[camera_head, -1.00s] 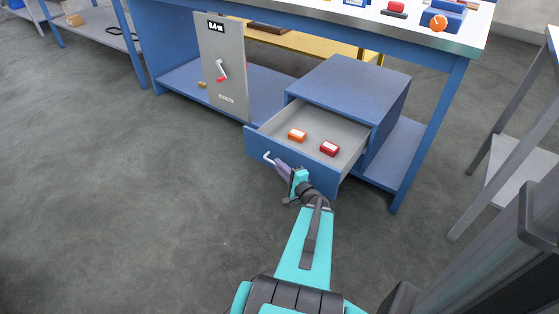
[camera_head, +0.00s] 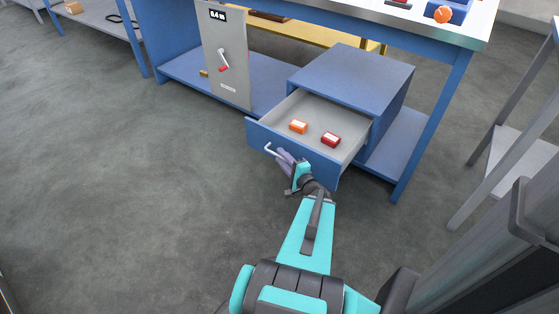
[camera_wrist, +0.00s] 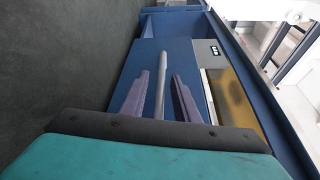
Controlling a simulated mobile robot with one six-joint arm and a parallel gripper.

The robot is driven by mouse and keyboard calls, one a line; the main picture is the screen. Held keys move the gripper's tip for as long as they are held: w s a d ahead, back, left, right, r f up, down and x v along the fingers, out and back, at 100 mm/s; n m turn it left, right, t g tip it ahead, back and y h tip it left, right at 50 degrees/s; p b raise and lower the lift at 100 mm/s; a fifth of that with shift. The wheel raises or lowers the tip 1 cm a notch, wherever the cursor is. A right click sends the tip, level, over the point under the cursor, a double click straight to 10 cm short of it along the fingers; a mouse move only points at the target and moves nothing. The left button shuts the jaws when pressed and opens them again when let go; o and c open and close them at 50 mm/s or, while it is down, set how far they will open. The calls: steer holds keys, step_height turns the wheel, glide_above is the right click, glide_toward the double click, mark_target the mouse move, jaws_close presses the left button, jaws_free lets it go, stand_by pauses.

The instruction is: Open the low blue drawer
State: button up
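The low blue drawer (camera_head: 295,148) is pulled well out of the blue cabinet (camera_head: 350,78) under the workbench. An orange block (camera_head: 298,127) and a red block (camera_head: 330,139) lie on its grey floor. Its pale bar handle (camera_head: 270,149) is on the front face, partly hidden by my gripper (camera_head: 283,160). In the wrist view, the handle (camera_wrist: 161,90) runs between the two purple fingers of my gripper (camera_wrist: 161,73). The fingers stand apart, with a gap visible on the right side of the bar; contact on the left is unclear.
A grey panel (camera_head: 226,55) with a red-tipped handle stands left of the cabinet. A workbench leg (camera_head: 432,125) is at the right, with a grey side table (camera_head: 520,170) beyond it. The floor (camera_head: 120,200) in front and left is clear.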

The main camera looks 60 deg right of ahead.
steer(key=shift+s+a, duration=0.1)
steer(key=p+v, duration=0.6)
steer(key=v, duration=0.7)
steer(key=shift+s, duration=0.3)
steer(key=shift+a, duration=0.1)
stand_by(0.5)
